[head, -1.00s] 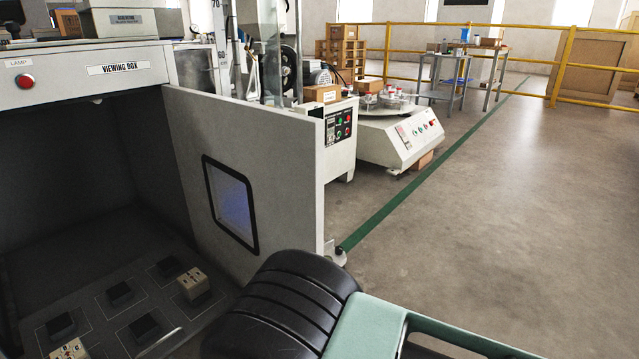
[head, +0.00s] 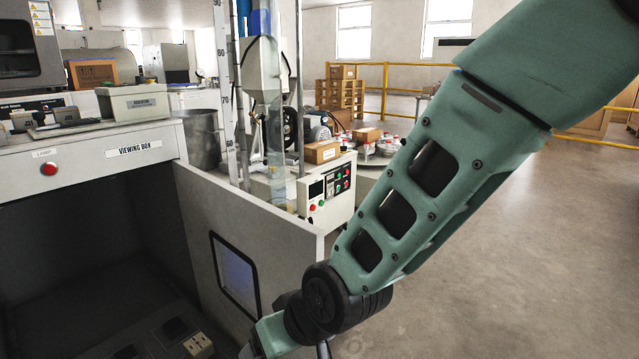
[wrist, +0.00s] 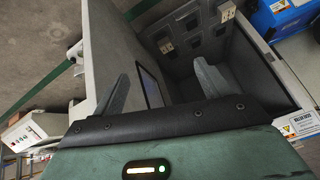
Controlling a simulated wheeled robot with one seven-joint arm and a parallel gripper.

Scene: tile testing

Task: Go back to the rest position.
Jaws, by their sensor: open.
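My gripper (wrist: 160,90) shows in the wrist view with its two grey fingers spread wide apart and nothing between them. It is outside and above the viewing box (head: 85,165), whose dark interior lies beyond the fingers. In the head view my green arm crosses the right side, and the gripper itself is out of frame at the bottom. A pale tile piece (head: 198,344) with small marks stands on the box floor.
The box's side wall (head: 190,205) with a dark-framed window stands close to my arm. A white machine with a control panel (head: 330,188) stands behind it. Boxes and a cylinder (head: 200,138) sit on and behind the top. Open floor (head: 540,270) lies to the right.

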